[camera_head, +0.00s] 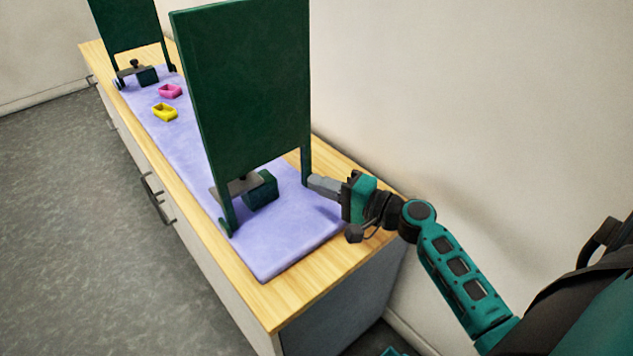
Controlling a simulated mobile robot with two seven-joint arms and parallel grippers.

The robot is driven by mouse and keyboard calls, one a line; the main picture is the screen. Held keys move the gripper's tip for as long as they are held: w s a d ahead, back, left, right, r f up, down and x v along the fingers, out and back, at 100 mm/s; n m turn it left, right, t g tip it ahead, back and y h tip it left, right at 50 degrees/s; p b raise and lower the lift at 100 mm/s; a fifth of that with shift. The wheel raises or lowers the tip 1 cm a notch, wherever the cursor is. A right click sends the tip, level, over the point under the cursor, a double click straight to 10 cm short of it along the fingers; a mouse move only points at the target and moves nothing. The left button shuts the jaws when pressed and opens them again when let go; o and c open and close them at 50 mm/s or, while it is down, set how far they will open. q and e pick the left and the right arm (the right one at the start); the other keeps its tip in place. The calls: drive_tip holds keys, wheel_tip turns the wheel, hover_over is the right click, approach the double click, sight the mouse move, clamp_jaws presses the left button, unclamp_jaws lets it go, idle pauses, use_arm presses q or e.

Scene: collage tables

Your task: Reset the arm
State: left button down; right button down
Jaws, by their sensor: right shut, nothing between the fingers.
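My right arm comes in from the lower right, teal and black. My right gripper (318,184) is shut and empty. Its tip is at the right leg of the near dark green upright panel (248,80), over the right edge of the purple mat (290,236). I cannot tell whether it touches the panel. My left gripper is not in view.
A wooden-topped cabinet (275,306) runs along the wall. A second green panel (125,22) stands at its far end. A pink tray (171,91) and a yellow tray (165,113) lie on the mat between the panels. Grey floor (80,220) is clear at left.

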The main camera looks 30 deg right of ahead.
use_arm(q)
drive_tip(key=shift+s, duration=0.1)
